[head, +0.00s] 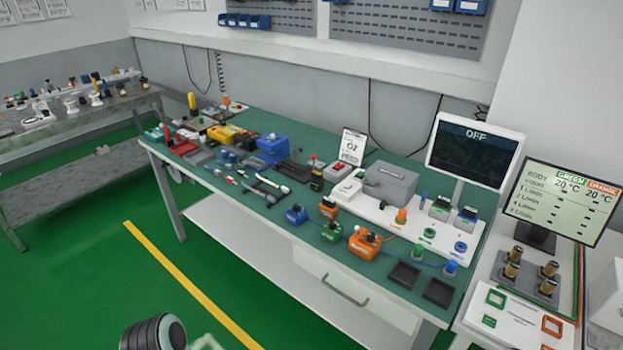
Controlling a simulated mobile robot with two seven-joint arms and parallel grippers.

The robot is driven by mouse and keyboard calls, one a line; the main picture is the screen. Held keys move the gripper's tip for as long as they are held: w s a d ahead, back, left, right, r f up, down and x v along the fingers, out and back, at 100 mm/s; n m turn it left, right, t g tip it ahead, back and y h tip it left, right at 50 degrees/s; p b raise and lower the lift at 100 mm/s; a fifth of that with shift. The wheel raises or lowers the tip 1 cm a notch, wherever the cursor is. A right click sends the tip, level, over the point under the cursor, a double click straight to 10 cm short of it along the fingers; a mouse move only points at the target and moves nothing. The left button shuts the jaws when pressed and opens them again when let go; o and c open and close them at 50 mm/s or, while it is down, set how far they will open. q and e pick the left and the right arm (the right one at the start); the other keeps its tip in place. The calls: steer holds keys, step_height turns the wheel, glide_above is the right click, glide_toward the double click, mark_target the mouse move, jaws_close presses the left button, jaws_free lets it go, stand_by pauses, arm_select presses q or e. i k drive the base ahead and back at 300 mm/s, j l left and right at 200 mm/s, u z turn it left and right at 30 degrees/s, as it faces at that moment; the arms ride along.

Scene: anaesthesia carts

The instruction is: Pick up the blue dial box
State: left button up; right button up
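A small blue box (296,215) with a darker knob-like top, which looks like the blue dial box, sits near the front edge of the green-topped table (262,207). It stands to the left of a similar green box (331,231) and a larger orange box (365,243). Its fine markings are too small to read. A rounded dark part of my own arm shows at the bottom left edge, far from the box. No fingertips of either gripper are in view.
A larger blue box (272,150) stands further back among tools and small items. A grey case (390,185) and a dark monitor (472,152) reading OFF are at the right. Two black trays (438,292) lie at the front right. The green floor in front is clear.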

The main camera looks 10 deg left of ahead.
mark_target(297, 219)
steer(key=i+j, duration=0.35)
steer(key=j, duration=0.15)
steer(key=i+j, duration=0.4)
steer(key=j, duration=0.1)
